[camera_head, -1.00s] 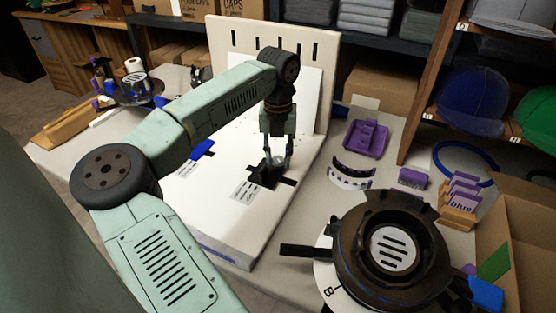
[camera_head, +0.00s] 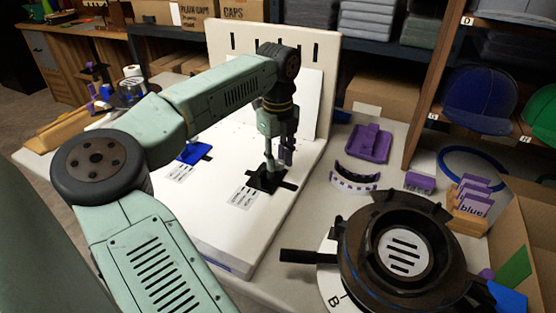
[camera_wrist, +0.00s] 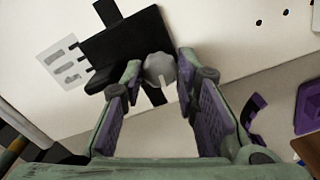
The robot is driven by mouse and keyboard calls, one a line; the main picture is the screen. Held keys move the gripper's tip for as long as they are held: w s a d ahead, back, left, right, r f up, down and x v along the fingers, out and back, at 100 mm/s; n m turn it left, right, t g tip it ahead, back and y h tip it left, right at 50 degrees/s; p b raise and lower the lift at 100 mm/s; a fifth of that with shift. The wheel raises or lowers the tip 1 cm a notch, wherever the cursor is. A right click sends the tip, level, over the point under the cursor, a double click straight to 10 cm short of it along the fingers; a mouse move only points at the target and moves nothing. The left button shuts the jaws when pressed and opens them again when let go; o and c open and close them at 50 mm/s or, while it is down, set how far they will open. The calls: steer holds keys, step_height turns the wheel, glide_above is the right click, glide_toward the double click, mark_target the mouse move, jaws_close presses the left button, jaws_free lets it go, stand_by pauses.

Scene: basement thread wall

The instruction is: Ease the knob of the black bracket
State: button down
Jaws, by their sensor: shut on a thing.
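The black bracket (camera_head: 264,180) lies on the white board (camera_head: 225,215), with a printed label beside it. In the wrist view the bracket (camera_wrist: 125,45) shows as a black block with narrow strips sticking out. A light grey knob (camera_wrist: 160,70) sits at its edge. My gripper (camera_wrist: 159,76) has its two fingertips on either side of the knob, shut on it. In the head view my gripper (camera_head: 277,165) points down at the bracket, and the fingers hide the knob.
A blue bracket (camera_head: 194,152) lies farther left on the board. A purple tray (camera_head: 369,143), a curved purple-and-white piece (camera_head: 350,177) and a round dark machine (camera_head: 395,250) with a handle stand to the right. A slotted upright panel (camera_head: 322,75) rises behind.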

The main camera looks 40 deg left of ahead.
steer(key=shift+n, duration=0.3)
steer(key=c, duration=1.2)
jaws_free()
steer(key=shift+c, duration=0.2)
